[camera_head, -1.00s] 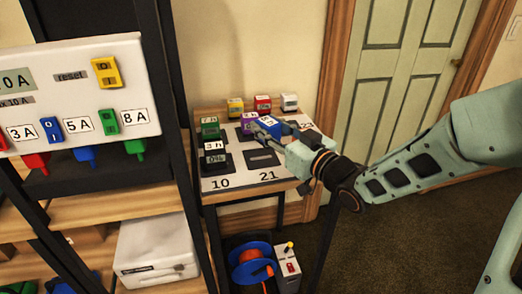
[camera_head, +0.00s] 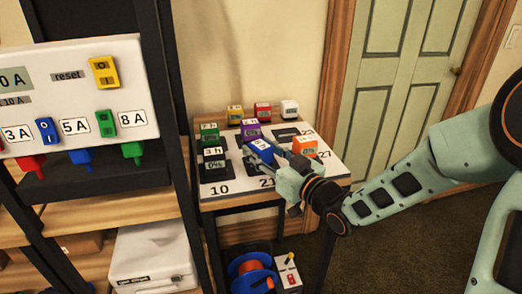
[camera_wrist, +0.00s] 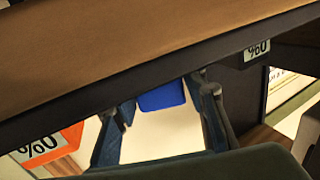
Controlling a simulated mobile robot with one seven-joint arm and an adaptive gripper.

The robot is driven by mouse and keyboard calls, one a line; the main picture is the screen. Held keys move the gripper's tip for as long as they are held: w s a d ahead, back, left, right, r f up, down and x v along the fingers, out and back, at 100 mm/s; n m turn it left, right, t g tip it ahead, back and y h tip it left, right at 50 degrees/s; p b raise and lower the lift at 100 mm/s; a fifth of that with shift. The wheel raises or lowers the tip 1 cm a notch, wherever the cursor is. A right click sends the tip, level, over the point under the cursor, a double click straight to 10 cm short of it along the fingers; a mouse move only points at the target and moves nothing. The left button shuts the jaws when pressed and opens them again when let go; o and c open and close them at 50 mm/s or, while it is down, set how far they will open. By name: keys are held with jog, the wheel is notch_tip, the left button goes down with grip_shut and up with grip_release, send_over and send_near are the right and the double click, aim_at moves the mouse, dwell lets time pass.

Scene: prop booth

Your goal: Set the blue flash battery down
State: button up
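The blue flash battery (camera_head: 261,147) is over the middle of the small table's numbered white board (camera_head: 325,165), in the column marked 21. My gripper (camera_head: 264,156) reaches in from the right and is shut on it. In the wrist view, the blue battery (camera_wrist: 162,97) shows between my two fingertips (camera_wrist: 160,92). Its lower part is hidden there behind a dark edge. I cannot tell whether it touches the board.
An orange battery (camera_head: 304,146) stands close to the right of my gripper. Purple (camera_head: 251,129), green (camera_head: 210,131) and black (camera_head: 213,155) batteries stand behind and left. Yellow (camera_head: 235,115), red (camera_head: 263,111) and white (camera_head: 289,108) ones line the back. A dark shelf post (camera_head: 180,120) rises left.

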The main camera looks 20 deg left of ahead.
jog(key=shift+o, duration=0.9)
jog(key=shift+r, duration=0.15)
jog(key=shift+s+d+r+p, duration=0.1)
jog(key=shift+d+p, duration=0.15)
jog(key=shift+p, duration=0.05)
jog(key=v, duration=0.9)
jog(key=shift+p, duration=0.35)
jog(key=shift+s+d+b, duration=0.4)
jog(key=shift+d+b, duration=0.05)
jog(key=shift+b, duration=0.5)
jog(key=shift+s+d+b, duration=0.4)
jog(key=shift+d+b, duration=0.1)
jog(key=shift+b, duration=0.05)
